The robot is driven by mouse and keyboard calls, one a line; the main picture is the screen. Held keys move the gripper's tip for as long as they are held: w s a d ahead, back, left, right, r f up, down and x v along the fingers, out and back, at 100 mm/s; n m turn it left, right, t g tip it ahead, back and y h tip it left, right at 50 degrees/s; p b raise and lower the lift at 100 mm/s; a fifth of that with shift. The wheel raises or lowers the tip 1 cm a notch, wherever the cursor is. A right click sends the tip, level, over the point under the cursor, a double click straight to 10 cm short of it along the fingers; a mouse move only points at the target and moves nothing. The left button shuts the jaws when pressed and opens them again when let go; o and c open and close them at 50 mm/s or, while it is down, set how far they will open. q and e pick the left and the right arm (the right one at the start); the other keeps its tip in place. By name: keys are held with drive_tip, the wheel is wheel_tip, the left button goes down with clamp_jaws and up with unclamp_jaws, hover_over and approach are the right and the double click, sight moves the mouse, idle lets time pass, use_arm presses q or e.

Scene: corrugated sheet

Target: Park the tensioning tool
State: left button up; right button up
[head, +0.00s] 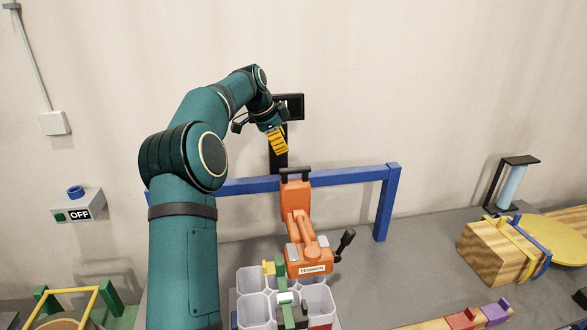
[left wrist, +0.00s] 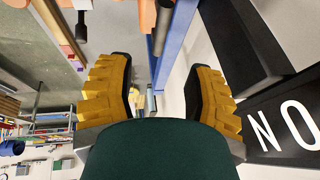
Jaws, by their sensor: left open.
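The tensioning tool (head: 306,262) is orange, with a label on its base, a black top handle and a black-knobbed lever at its right. It stands upright in front of the blue rail (head: 345,177), behind white compartments. I cannot tell whether it touches the rail. My left gripper (head: 279,146), with yellow fingers, is above and slightly left of the tool, apart from it, in front of a black post. In the left wrist view the fingers (left wrist: 158,92) are spread with nothing between them. An orange part (left wrist: 147,15) shows at the top edge there. My right gripper is not in view.
White compartments (head: 254,283) hold small coloured pieces at the front. A strapped wooden block (head: 490,255) and a yellow disc (head: 552,238) lie at the right. A black sign (left wrist: 288,125) is close beside the left gripper. Grey bench (head: 400,270) is clear right of the tool.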

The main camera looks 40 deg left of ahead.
use_arm(q)
drive_tip(key=x, duration=1.1)
drive_tip(key=shift+w+f, duration=0.15)
drive_tip(key=shift+f, duration=0.05)
clamp_jaws()
